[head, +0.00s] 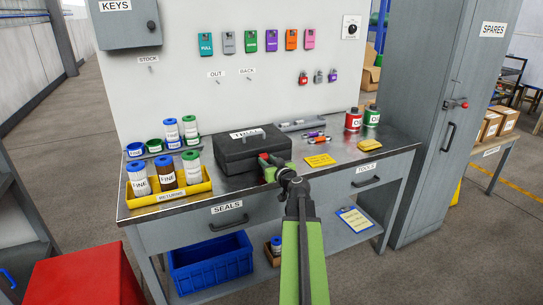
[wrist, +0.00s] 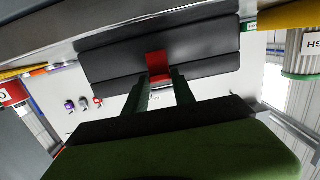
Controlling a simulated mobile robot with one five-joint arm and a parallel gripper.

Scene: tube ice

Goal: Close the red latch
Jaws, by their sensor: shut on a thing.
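A black box (head: 236,151) with a white label stands on the workbench with its lid down. A red latch (head: 263,158) is on its front, partly hidden by my gripper. The latch also shows in the wrist view (wrist: 157,64), against the box front (wrist: 207,58). My gripper (head: 272,165) is at the box's front right, with its tips at the latch. In the wrist view its two dark fingers (wrist: 160,76) reach to the latch's edge and are shut on it. Whether the latch is fully fastened cannot be told.
A grey cabinet (head: 437,120) stands at the bench's right end. The bench front edge is below my gripper.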

